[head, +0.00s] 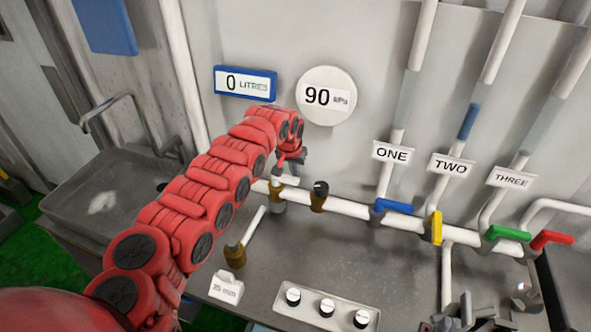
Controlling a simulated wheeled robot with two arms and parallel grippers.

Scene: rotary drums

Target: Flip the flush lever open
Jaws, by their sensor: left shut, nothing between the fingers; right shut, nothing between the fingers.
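No lever carries a readable "flush" label, so I cannot tell which one is the flush lever. On the white pipe along the wall sit a blue lever (393,206), a yellow lever (437,228), a green lever (508,233) and a red lever (551,239). The yellow one points across the pipe; the blue and green ones lie roughly along it. My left gripper (280,178) is shut and empty, just above a brass fitting (278,196) at the pipe's left end. Contact is unclear. My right gripper (460,312) is shut and empty at the bottom edge, partly cut off.
A brass valve with a black top (319,195) stands right of my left gripper. A panel with several white knobs (327,307) lies at the front. Signs ONE (391,153), TWO (450,166) and THREE (513,179) mark upright pipes. A sink (112,192) is at left.

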